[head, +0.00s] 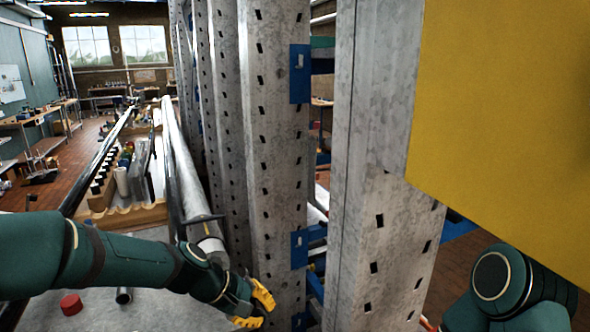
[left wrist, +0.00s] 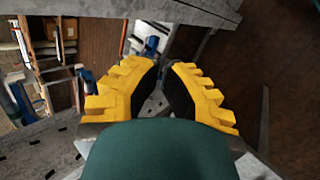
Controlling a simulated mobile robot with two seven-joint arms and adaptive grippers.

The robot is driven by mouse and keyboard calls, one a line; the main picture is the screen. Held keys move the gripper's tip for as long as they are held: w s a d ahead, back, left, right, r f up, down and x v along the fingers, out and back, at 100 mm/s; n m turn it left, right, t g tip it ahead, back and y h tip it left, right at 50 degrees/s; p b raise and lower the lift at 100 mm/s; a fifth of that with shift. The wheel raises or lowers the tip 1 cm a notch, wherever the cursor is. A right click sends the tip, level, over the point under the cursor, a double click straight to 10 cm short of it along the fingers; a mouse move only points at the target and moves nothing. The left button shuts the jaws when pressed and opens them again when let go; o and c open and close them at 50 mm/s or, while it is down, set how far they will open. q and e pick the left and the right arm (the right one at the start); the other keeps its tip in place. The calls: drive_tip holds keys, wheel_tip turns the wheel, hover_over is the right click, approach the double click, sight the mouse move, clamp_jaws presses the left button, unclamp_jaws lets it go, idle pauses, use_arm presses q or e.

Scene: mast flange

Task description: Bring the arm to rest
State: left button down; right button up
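My left arm, dark green, comes in from the left in the head view. My left gripper (head: 258,303) has yellow fingers and hangs low, close in front of a perforated grey metal upright (head: 275,130). My right arm (head: 510,285) shows only as a dark green joint at the lower right of the head view. A small orange bit lies by the picture's bottom edge there; I cannot tell what it is.
Another thick grey upright (head: 375,150) and a yellow panel (head: 510,130) block the right side. Long metal tubes (head: 185,165) lie left of the uprights. A red cap (head: 71,305) sits on the grey surface (head: 170,312) below my left arm. Wooden floor is open at far left.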

use_arm(q)
drive_tip(key=s+a+f+m+g+y, duration=0.1)
drive_tip(key=s+a+f+y, duration=0.15)
drive_tip(key=f, duration=0.65)
drive_tip(key=s+a+f+m+y, duration=0.1)
drive_tip(key=s+f, duration=0.3)
drive_tip(key=f, duration=0.5)
drive_tip(key=s+f+m, duration=0.3)
drive_tip(key=s+f, duration=0.7)
drive_tip(key=shift+s+f, duration=0.15)
drive_tip(key=shift+f, duration=0.15)
drive_tip(key=shift+d, duration=0.2)
